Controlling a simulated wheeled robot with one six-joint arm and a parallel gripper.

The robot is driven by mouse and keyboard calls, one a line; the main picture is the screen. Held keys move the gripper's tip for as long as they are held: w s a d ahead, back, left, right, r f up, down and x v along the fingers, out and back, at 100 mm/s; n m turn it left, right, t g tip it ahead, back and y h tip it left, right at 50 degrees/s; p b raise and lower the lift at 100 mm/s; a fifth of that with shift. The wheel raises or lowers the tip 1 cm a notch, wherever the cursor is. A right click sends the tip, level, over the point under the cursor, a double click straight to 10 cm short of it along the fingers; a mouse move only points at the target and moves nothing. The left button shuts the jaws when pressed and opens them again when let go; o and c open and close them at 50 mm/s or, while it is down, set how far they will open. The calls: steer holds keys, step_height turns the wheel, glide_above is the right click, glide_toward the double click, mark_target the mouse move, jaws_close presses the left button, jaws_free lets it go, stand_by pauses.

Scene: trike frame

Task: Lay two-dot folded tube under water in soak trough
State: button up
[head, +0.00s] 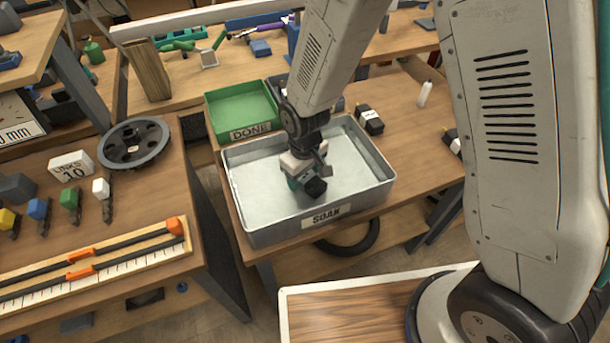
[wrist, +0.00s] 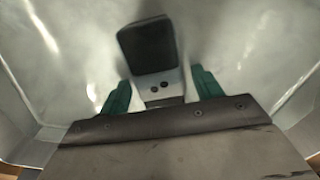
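The soak trough (head: 262,228) is a metal tray with a SOAK label at the front of the middle bench. My gripper (head: 306,184) reaches down inside its walls. In the wrist view, the green fingers of my gripper (wrist: 160,92) stand close on either side of the two-dot folded tube (wrist: 166,86). The tube has a black end and a pale band with two dark dots, and it sits tilted between the fingers. In the head view, the tube's black end (head: 316,188) shows low in the trough. The water line and any contact with the floor cannot be told.
A green DONE tray (head: 250,132) stands behind the trough. Black pieces with pale bands (head: 370,120) lie to the right of it. A left bench holds a dark wheel (head: 134,143), coloured blocks and a measuring board (head: 95,268). The trough walls surround my gripper closely.

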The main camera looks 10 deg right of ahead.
mark_target(305, 176)
steer(key=shift+r, duration=0.1)
step_height(305, 176, up, 12)
stand_by(0.5)
steer(key=shift+d+r, duration=0.1)
steer(key=shift+r, duration=0.05)
steer(key=s+d+r+m, duration=0.2)
steer(key=s+d+r, duration=0.1)
steer(key=d+r, duration=0.55)
steer(key=s+d+r+m, duration=0.3)
steer(key=s+d+r, duration=0.2)
steer(key=s, duration=0.3)
steer(key=s+d+r+m+t, duration=0.1)
steer(key=s+d+r+m, duration=0.1)
steer(key=s+d+r, duration=0.4)
steer(key=s+d, duration=0.1)
steer(key=s, duration=0.2)
steer(key=shift+d+m, duration=0.3)
steer(key=shift+m, duration=0.1)
stand_by(1.4)
